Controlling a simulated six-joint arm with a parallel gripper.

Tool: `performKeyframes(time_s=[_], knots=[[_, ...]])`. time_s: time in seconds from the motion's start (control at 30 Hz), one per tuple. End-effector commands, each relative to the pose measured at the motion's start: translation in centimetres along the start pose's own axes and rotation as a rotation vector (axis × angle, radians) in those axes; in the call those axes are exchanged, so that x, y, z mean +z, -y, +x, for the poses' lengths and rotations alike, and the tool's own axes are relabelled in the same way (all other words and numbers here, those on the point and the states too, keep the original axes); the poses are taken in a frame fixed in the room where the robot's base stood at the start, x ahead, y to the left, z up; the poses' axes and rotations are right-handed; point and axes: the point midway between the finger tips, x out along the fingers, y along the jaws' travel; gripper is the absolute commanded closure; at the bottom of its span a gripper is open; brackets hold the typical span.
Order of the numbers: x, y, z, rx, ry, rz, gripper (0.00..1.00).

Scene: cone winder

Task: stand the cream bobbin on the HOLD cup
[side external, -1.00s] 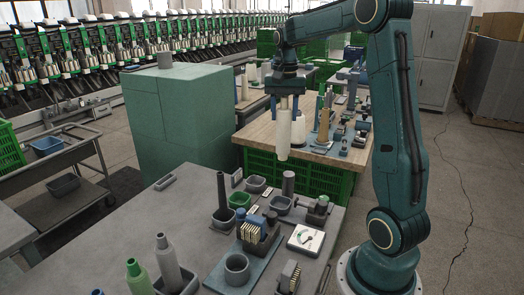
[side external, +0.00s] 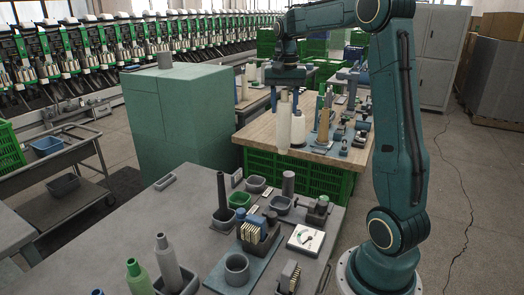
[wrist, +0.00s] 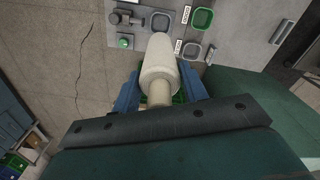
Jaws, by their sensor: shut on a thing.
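The cream bobbin (side external: 285,125) hangs upright from my gripper (side external: 285,98) in the side view, in the air beyond the far edge of the grey bench. My gripper is shut on its narrow upper end. In the wrist view the bobbin (wrist: 160,65) sits between the blue fingers (wrist: 160,92), with its wide end pointing away from me. Small cups with labels stand on the bench: a green one (wrist: 203,18) and two grey ones (wrist: 160,20) (wrist: 192,50). The label words are too small to read, so I cannot tell which is HOLD.
Behind the bobbin is a wooden table (side external: 258,132) with a white cone (side external: 298,128). A green cabinet (side external: 178,120) stands left.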

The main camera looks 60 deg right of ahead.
Motion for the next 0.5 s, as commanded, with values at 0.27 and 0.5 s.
performKeyframes(time_s=[0.27,0.5], knots=[[0.0,0.0,-1.6,-0.001,-0.001,0.0,0.77],[0.0,0.0,-3.0,-0.001,-0.002,0.0,0.77]])
